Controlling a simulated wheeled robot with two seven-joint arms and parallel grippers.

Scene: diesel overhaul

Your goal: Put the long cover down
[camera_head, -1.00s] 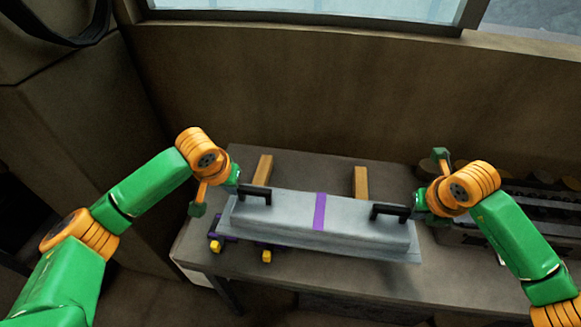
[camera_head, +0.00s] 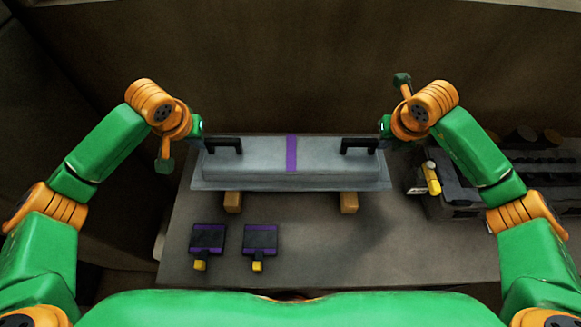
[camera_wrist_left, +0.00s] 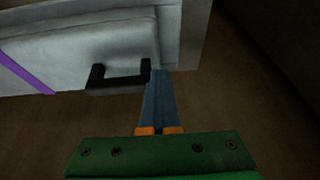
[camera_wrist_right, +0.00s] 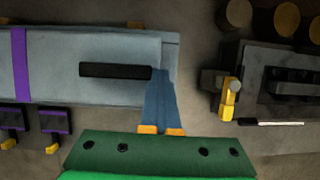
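The long cover (camera_head: 250,172) is grey with a purple stripe across its middle and a black handle near each end. It lies level over two wooden blocks, whose near ends show below its front edge; I cannot tell whether it touches them. My left gripper (camera_head: 204,139) is shut on the left handle (camera_wrist_left: 118,79), at its outer end. My right gripper (camera_head: 382,139) is shut on the right handle (camera_wrist_right: 113,71), also at its outer end. The fingers show narrow and close together in the left wrist view (camera_wrist_left: 158,75) and the right wrist view (camera_wrist_right: 160,75).
The left block (camera_head: 232,203) and right block (camera_head: 349,204) stand on the grey table (camera_head: 310,260). Two purple-and-black parts with yellow ends, left one (camera_head: 207,240) and right one (camera_head: 260,240), lie in front. A dark engine part (camera_head: 450,190) stands to the right.

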